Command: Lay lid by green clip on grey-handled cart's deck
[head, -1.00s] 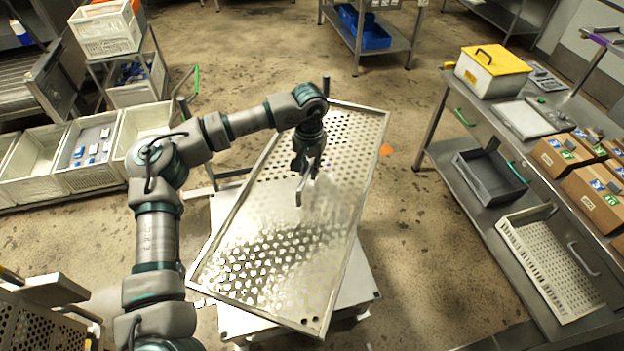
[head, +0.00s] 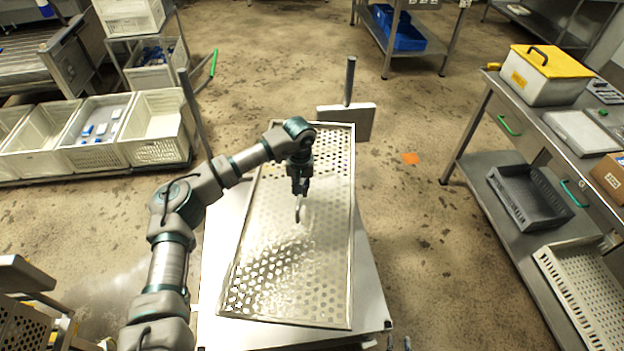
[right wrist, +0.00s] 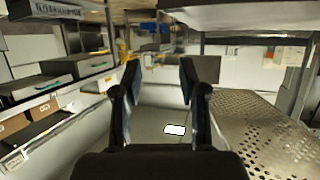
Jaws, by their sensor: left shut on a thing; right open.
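The lid (head: 305,240) is a long perforated metal panel with a raised rim, in the middle of the head view. My left gripper (head: 299,192) is above its middle, shut on its small upright pale handle (head: 298,210). The pale cart deck (head: 362,285) shows below the lid at the left, right and near sides. I cannot tell whether the lid touches it. A grey post (head: 349,82) stands at the cart's far end. I cannot make out a green clip on the lid. In the right wrist view my right gripper (right wrist: 157,78) is open and empty, with a perforated panel (right wrist: 265,125) to its right.
A workbench (head: 545,135) with a yellow-lidded box (head: 545,75) and a dark grey crate (head: 528,198) on its lower shelf stands at the right. White crates (head: 95,155) line the left. The floor right of the cart is clear.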

